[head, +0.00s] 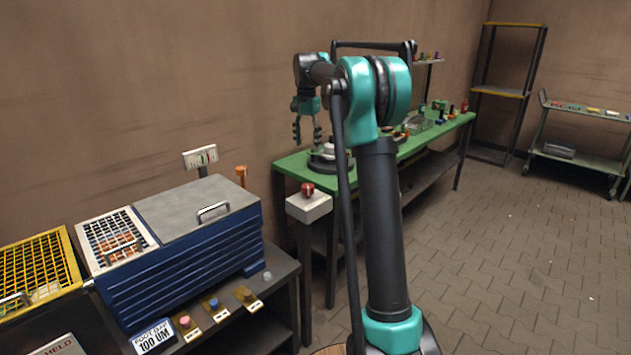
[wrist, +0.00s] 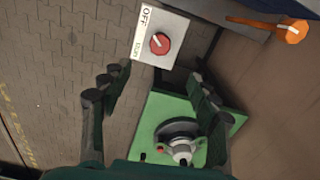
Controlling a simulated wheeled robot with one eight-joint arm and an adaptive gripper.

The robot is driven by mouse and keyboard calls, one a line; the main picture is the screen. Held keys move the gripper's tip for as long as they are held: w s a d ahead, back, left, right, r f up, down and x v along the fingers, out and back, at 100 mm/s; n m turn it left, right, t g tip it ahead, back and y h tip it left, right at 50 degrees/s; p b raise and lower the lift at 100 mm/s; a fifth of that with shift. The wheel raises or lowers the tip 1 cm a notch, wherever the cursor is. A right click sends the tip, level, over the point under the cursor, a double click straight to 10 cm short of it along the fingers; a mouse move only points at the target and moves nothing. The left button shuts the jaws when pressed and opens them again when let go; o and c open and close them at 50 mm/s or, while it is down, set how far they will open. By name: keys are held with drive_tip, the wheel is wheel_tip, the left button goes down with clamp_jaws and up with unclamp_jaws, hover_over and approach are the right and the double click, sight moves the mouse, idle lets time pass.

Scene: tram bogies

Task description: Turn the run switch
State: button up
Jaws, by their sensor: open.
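The run switch is a red round knob (head: 308,188) on a pale box (head: 310,207) that stands on a dark post at the near end of the green bench. In the wrist view the red knob (wrist: 160,43) has a white pointer line, and its box (wrist: 152,22) carries the words OFF and Run. The pointer aims toward the OFF side, up and left in that view. My gripper (head: 307,132) is above the green bench, up and behind the switch in the head view. In the wrist view its fingers (wrist: 158,84) are spread and empty, apart from the knob.
A green bench (head: 292,166) holds a dark round device with a pale top (head: 333,155). A blue ribbed cabinet (head: 190,262) with a grey lid stands left of the switch. An orange knob (head: 241,171) is behind the cabinet. Open paved floor (head: 510,270) lies at right.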

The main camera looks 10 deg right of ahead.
approach(308, 186)
drive_tip(key=f, duration=0.9)
drive_tip(key=shift+w+f, duration=0.25)
drive_tip(key=shift+f, duration=0.1)
drive_tip(key=shift+c, duration=0.3)
drive_tip(key=c, duration=1.1)
